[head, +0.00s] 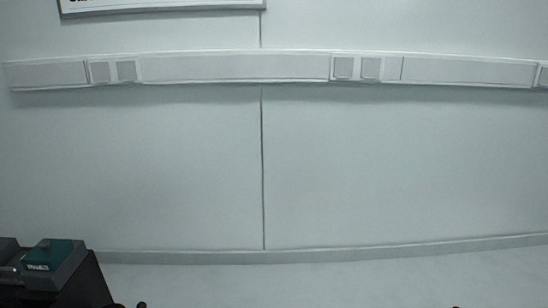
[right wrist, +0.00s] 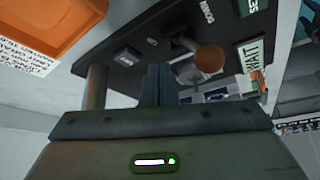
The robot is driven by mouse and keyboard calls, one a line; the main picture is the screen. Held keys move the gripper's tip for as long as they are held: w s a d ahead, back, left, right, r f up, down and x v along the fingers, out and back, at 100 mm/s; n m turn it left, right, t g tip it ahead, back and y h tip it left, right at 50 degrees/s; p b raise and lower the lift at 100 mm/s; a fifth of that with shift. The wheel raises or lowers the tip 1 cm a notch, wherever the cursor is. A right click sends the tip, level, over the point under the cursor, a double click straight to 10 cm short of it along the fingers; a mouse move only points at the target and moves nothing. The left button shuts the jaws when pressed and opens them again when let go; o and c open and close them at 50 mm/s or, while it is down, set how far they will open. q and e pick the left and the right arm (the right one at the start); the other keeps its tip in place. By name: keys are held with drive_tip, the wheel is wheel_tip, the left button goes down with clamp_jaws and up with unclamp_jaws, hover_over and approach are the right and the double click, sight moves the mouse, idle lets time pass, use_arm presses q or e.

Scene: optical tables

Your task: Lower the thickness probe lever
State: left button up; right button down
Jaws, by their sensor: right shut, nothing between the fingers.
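In the right wrist view, a dark instrument panel (right wrist: 130,30) hangs across the upper part, seen at a steep tilt. A lever with a round brown knob (right wrist: 209,58) sticks out of it, right of centre. A "DOWN" label (right wrist: 207,12) and a "WAIT" label (right wrist: 252,55) are near the lever. My right gripper (right wrist: 158,74) is shut and empty, its fingertips in front of the panel and to the left of the knob, apart from it. I cannot tell the lever's exact position. My left gripper is not in view.
An orange tray-like part (right wrist: 55,28) fills the upper left of the wrist view. A grey post (right wrist: 96,88) stands left of the fingers. The head view shows a bare wall (head: 170,170), a clear floor (head: 330,280) and a dark teal-topped device (head: 52,255) at lower left.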

drive_tip(key=shift+r, duration=0.15)
wheel_tip(320, 180, up, 7)
drive_tip(key=w, duration=0.1)
idle(0.7)
